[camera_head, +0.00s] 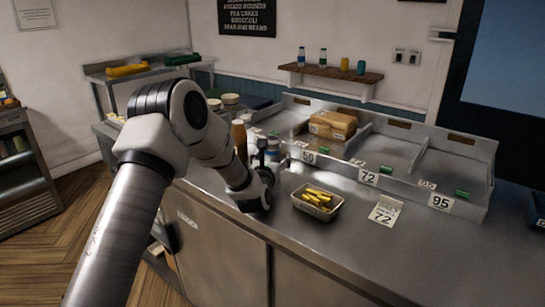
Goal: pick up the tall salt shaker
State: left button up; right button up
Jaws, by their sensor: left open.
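A small pale, bluish-white container (274,151), which looks like the tall salt shaker, stands upright on the steel counter. It is small and partly covered by my gripper, so its full shape is hidden. My left gripper (266,156) is open at the container, with its dark fingers close around or in front of it. I cannot tell whether they touch it. A brown bottle (239,139) stands just left of the gripper, partly hidden by my arm. My right gripper is not in view.
A tray of yellow chips (317,201) and a price card (385,211) lie on the steel counter (350,245) to the right. Behind is a divided bin with price tags (441,203) and a cardboard box (333,124). Bowls (230,99) stand behind my arm.

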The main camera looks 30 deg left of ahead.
pick_arm(q)
jog(key=shift+s+r, duration=0.1)
jog(key=shift+s, duration=0.1)
jog(key=c, duration=0.4)
grip_shut()
notch_tip(320, 180, up, 10)
jog(key=shift+r+b, duration=0.1)
jog(key=shift+b, duration=0.5)
